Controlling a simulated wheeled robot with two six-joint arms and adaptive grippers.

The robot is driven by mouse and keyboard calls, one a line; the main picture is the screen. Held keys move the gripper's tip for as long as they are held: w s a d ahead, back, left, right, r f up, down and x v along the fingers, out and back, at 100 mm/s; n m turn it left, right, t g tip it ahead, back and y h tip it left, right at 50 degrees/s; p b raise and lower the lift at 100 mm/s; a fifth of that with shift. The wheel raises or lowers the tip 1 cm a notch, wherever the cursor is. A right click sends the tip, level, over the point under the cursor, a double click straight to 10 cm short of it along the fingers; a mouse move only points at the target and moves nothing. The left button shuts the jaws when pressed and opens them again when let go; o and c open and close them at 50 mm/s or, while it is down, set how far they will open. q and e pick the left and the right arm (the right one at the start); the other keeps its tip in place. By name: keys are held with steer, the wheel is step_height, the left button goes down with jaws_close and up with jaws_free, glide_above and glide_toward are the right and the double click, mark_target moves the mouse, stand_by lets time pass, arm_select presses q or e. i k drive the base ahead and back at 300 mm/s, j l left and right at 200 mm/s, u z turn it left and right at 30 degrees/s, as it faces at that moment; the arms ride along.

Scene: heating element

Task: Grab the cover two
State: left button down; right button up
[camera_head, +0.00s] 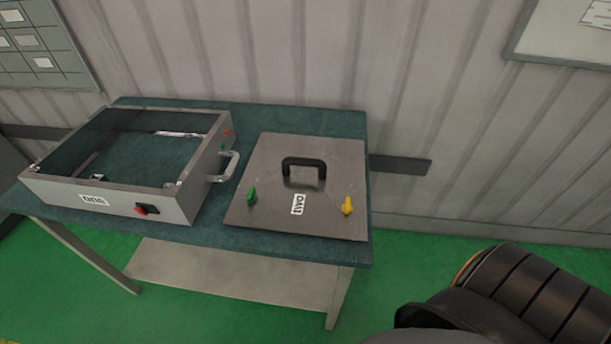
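The cover two (265,165) is a flat grey metal plate lying on the right part of the table. It has a black arched handle (304,162) near its middle, a label reading "two" (298,204), a green knob (251,195) at left and a yellow knob (347,205) at right. Nothing touches the cover. Neither gripper shows in the head view; only a dark part of my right arm is at the bottom right.
An open metal box frame (110,196) with a label, a red-black switch (147,209) and a side handle (228,166) stands left on the green-topped table (218,236), close to the cover. A corrugated wall is behind. Green floor is clear to the right.

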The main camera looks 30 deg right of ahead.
mark_target(303, 183)
steer(key=z, duration=0.5)
steer(key=i+j+z, duration=0.1)
steer(key=j+z, duration=0.25)
steer(key=j, duration=0.2)
steer(key=j+z, duration=0.35)
steer(key=j, duration=0.2)
steer(key=j+z, duration=0.35)
steer(key=j, duration=0.2)
